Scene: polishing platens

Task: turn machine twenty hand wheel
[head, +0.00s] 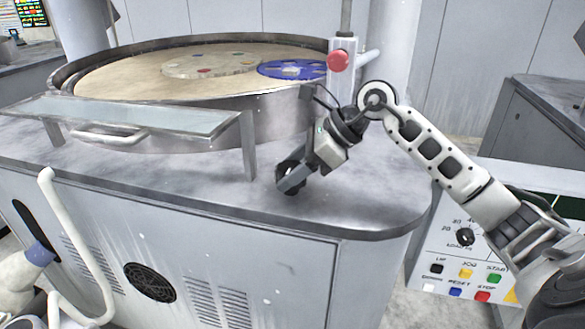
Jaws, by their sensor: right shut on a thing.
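My right gripper (290,178) comes in from the right, low over the front of the grey machine top (215,172). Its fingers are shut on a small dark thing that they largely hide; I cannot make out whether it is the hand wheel. A flat blue disc with holes (291,69) lies at the right edge of the round tan platen (130,75), behind and apart from the gripper. I cannot tell which part is machine twenty's hand wheel. My left gripper is out of view.
A control panel with coloured buttons (467,273) stands below that arm. A raised glassy shelf (130,113) spans the machine's left front. A pale disc with coloured spots (205,66) lies on the platen.

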